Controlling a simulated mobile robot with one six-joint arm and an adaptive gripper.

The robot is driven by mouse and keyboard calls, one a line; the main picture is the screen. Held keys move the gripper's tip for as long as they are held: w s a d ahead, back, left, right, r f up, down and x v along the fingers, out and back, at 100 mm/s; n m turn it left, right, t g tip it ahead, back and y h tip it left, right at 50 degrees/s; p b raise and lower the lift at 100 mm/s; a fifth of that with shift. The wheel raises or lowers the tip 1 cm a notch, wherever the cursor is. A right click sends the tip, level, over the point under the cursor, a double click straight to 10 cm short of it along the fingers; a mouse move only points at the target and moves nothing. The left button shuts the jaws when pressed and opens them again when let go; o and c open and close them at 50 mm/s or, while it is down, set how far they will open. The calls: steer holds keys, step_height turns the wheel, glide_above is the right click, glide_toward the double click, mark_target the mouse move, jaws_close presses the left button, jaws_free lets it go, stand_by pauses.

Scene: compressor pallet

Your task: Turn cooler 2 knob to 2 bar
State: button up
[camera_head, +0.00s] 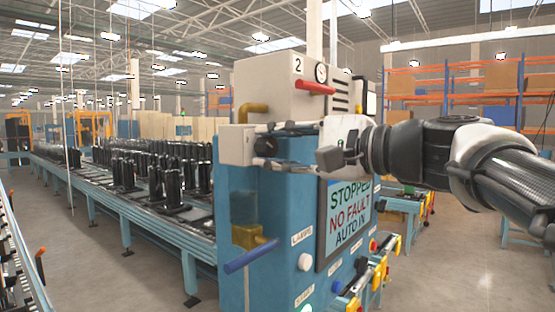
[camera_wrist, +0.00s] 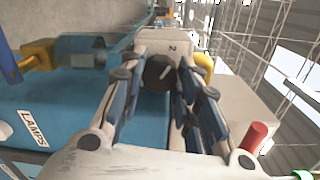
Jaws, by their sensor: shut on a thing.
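The black round knob (camera_wrist: 158,74) with a white pointer line shows in the wrist view, in front of a pale box (camera_wrist: 150,42) marked "2". In the head view the dark knob (camera_head: 265,147) is partly hidden by my fingers, at the small pale box (camera_head: 236,146) on the blue stand's upper left. My gripper (camera_head: 267,146) reaches in from the right. In the wrist view my gripper (camera_wrist: 157,88) has one finger on each side of the knob and is shut on it. The pointer line is tilted; no scale marks are readable. A small round gauge (camera_head: 321,73) sits on the white cooler housing (camera_head: 280,88) marked "2"; its reading is too small to tell.
A red handle (camera_head: 315,87) juts from the housing above my gripper. Yellow pipe (camera_head: 253,111) and a blue handle (camera_head: 250,255) stick out on the left. A conveyor (camera_head: 150,225) with black parts runs behind.

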stand_by(0.6)
steer(key=o, duration=0.8)
steer(key=v, duration=0.7)
steer(key=shift+s+d, duration=0.15)
steer(key=shift+d, duration=0.05)
